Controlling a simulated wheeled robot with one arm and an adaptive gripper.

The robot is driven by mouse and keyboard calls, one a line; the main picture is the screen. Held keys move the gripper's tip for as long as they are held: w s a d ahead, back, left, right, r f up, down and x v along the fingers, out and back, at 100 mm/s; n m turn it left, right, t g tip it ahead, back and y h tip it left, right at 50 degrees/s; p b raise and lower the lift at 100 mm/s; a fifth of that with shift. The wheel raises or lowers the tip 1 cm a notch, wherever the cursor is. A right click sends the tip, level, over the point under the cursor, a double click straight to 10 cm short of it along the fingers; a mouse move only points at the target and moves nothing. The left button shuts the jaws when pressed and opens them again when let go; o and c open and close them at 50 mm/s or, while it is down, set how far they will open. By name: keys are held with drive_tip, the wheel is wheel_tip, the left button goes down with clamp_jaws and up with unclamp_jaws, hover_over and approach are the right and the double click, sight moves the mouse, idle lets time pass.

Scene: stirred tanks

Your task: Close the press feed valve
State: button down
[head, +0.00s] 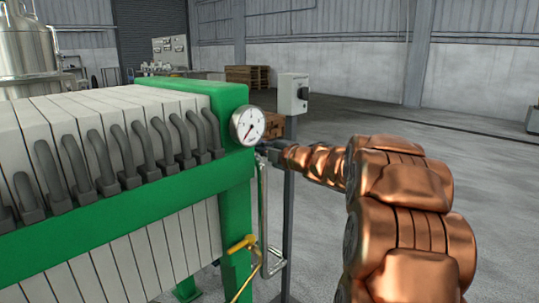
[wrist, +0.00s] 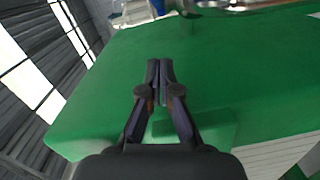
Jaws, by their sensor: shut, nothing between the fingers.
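A yellow lever handle (head: 241,245), which looks like the valve's handle, is low at the right end of the green press frame (head: 236,200) in the head view. It is beside a bent metal pipe (head: 263,225). My gripper (head: 264,150) is above the lever, by the frame's upper right corner; it is small and partly hidden by my arm there. In the wrist view my gripper (wrist: 160,66) is shut and empty, with its fingertips in front of a broad green surface (wrist: 240,70). The lever is not clearly seen in the wrist view.
A round gauge (head: 248,125) is just left of my gripper. A grey post with a switch box (head: 293,93) stands close behind. White press plates with several grey hoses (head: 125,145) fill the left. The floor beyond, with pallets (head: 250,76), is mostly clear.

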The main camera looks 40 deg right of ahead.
drive_tip(key=shift+w+d+f+b, duration=0.25)
drive_tip(key=shift+w+d+b, duration=0.05)
drive_tip(key=shift+w+d, duration=0.55)
drive_tip(key=shift+w+d+f+b, duration=0.3)
drive_tip(key=shift+w+d, duration=0.45)
drive_tip(key=shift+w, duration=0.2)
drive_tip(key=shift+w+d+r+y+p, duration=0.1)
drive_tip(key=shift+r+y+p, duration=0.15)
drive_tip(key=shift+p, duration=0.25)
